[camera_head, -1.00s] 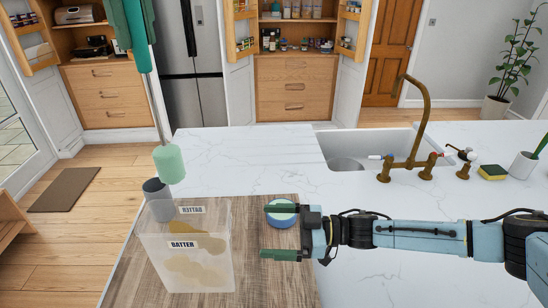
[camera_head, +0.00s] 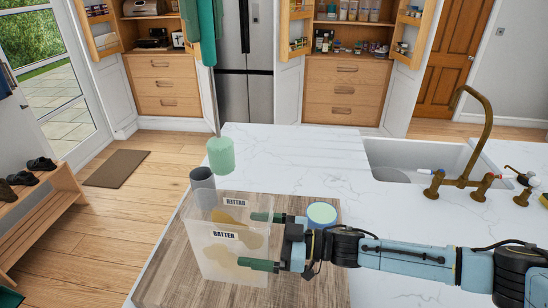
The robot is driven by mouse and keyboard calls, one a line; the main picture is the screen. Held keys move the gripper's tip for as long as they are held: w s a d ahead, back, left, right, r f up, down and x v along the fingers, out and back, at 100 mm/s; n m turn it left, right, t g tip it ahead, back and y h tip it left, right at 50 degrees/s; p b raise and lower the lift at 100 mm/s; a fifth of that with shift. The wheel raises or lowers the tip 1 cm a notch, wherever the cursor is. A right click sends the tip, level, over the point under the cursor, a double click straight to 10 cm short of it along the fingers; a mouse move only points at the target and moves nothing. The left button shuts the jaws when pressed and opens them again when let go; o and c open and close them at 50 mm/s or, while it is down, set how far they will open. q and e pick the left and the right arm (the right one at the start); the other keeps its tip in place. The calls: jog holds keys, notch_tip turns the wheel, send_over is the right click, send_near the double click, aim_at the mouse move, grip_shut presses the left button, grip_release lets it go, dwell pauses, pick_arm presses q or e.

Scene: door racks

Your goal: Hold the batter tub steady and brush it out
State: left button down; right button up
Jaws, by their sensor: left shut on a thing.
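The batter tub (camera_head: 233,275) is a clear box with BATTER labels and tan smears on its walls. It stands on the wooden board (camera_head: 325,285). My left gripper (camera_head: 204,22), at the top of the view, is shut on the green handle of a brush (camera_head: 220,155). The brush hangs down with its pale green head above and behind the tub. My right gripper (camera_head: 261,241) is open. Its two green fingers overlap the tub's right side in the picture; I cannot tell whether they touch it.
A grey cup (camera_head: 203,181) stands just behind the tub. A round blue-rimmed item (camera_head: 322,213) sits on the board behind my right gripper. A sink (camera_head: 400,160) with a brass tap (camera_head: 468,140) is at the right. The marble counter (camera_head: 300,160) between is clear.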

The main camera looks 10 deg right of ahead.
jog(key=shift+a, duration=0.2)
jog(key=c, duration=1.1)
jog(key=shift+o, duration=0.2)
